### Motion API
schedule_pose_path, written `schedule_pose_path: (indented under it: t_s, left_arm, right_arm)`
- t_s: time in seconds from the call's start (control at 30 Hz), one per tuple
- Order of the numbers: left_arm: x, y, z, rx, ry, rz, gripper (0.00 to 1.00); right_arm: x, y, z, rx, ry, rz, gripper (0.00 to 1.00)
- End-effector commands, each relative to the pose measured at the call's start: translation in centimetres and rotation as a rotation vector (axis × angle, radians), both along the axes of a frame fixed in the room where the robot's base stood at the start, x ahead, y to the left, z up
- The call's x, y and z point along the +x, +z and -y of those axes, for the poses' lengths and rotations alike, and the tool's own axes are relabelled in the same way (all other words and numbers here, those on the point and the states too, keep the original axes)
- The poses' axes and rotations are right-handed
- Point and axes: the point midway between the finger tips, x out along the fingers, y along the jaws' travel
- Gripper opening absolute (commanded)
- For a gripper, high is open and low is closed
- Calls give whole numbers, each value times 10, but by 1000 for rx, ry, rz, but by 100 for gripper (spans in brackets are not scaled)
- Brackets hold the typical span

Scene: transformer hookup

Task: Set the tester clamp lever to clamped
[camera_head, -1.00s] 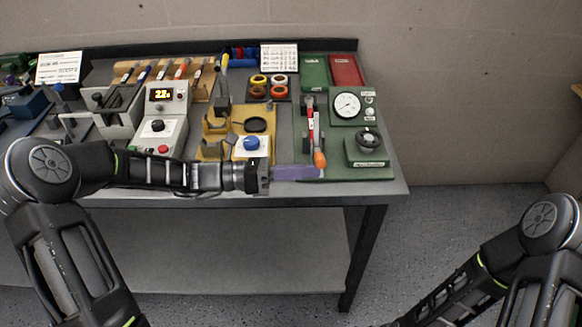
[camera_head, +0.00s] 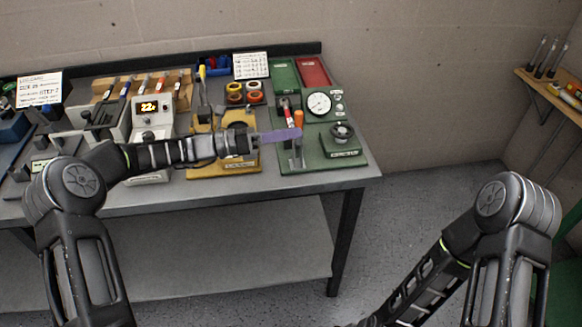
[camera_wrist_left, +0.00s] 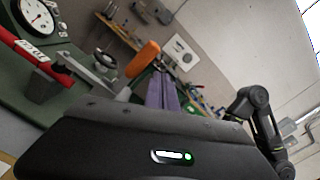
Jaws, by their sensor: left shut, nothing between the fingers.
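The tester clamp lever has an orange grip (camera_head: 298,118) and belongs to the green tester (camera_head: 313,158) at the right of the bench. In the head view the grip stands up at the middle of the tester. My left gripper (camera_head: 282,135), with purple fingers, is shut and empty and reaches over the tester's left side, close to the lever. In the left wrist view the orange grip (camera_wrist_left: 145,57) shows just beyond and left of the shut fingers (camera_wrist_left: 163,92). I cannot tell whether they touch. My right gripper is outside the head view.
A red bar with white lettering (camera_wrist_left: 25,55) lies close by in the wrist view. A yellow fixture (camera_head: 215,163) stands left of the tester. Open floor lies right of the bench.

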Motion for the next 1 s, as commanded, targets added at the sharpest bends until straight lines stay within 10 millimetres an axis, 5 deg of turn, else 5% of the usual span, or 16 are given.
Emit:
schedule_pose_path:
  t_s: [1.0]
  left_arm:
    - [11, 10, -4, -1, 9, 6, 0]
  right_arm:
    - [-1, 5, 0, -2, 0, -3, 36]
